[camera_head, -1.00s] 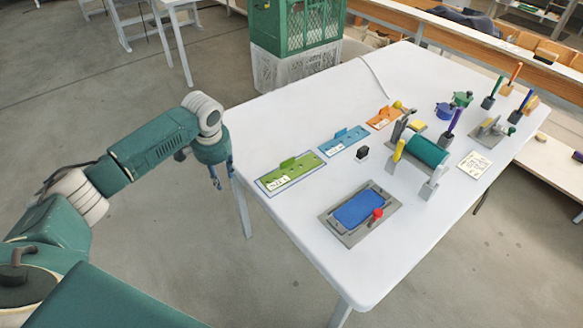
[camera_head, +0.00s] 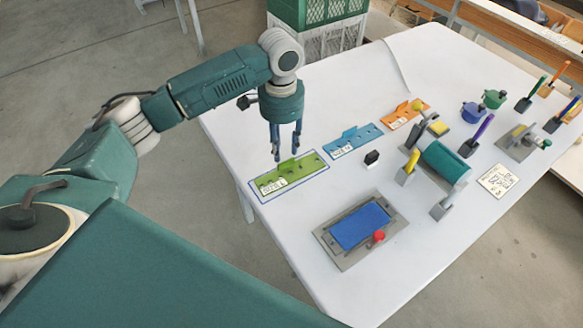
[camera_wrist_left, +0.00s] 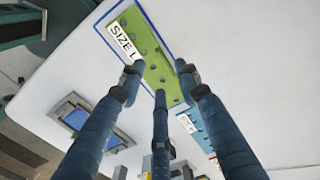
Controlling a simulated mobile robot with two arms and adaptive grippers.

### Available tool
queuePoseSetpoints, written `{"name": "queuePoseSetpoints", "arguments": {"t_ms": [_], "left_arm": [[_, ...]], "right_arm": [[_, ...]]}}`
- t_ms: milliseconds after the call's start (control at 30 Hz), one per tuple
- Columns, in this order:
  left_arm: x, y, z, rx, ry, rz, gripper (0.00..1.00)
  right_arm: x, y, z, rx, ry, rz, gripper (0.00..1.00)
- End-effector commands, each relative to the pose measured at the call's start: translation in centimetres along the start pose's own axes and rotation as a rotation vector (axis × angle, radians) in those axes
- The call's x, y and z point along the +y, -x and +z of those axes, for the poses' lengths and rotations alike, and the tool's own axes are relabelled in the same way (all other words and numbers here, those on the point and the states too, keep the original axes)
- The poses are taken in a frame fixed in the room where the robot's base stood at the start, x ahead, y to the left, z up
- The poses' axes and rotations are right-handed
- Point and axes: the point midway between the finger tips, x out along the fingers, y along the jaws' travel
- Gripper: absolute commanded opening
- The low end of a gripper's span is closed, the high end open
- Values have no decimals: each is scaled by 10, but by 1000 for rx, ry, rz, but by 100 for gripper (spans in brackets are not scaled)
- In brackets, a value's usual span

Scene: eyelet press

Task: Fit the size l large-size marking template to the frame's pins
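The green size L template (camera_head: 305,168) lies flat inside a blue outline at the table's left edge. It has an upright green tab and a white label, and the left wrist view shows "SIZE L" and a row of holes on the template (camera_wrist_left: 158,73). My left gripper (camera_head: 286,156) points down above the template's far edge, its fingers spread and empty; whether they touch it I cannot tell. A grey frame (camera_head: 335,253) with a blue panel and red knob lies nearer the front; I cannot make out its pins. My right gripper is not in view.
A blue template (camera_head: 345,148) and an orange template (camera_head: 400,119) lie farther along the same edge. A small black block (camera_head: 372,158) stands beside them. A teal roller (camera_head: 444,161), a paper card (camera_head: 497,181) and several pen holders stand to the right.

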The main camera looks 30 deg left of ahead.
Motion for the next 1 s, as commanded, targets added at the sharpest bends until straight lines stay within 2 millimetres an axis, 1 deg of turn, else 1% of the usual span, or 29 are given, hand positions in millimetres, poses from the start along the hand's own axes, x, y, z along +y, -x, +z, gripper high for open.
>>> {"name": "queuePoseSetpoints", "arguments": {"t_ms": [33,100,200,267,333,433,533,667,800,833,900,1000], "left_arm": [[1,-6,0,-1,0,1,33],[0,-11,0,0,0,1,33],[0,-18,-1,1,1,1,33],[0,-24,0,-1,1,1,33],[0,-34,-1,-2,2,1,33],[1,-50,-2,-1,1,1,33],[0,-62,-2,1,0,-1,33],[0,-67,-2,2,0,-2,33],[0,-67,-2,3,0,-2,33],[0,-67,-2,3,0,-2,31],[0,-67,-2,3,0,-2,17],[0,-67,-2,3,0,-1,0]], "right_arm": [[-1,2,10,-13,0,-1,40],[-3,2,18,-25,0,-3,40],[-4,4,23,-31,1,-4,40],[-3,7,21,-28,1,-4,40],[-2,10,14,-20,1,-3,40],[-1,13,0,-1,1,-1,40],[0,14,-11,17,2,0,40],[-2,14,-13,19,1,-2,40],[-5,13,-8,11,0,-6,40],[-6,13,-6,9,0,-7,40],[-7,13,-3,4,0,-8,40],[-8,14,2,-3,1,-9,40]]}}
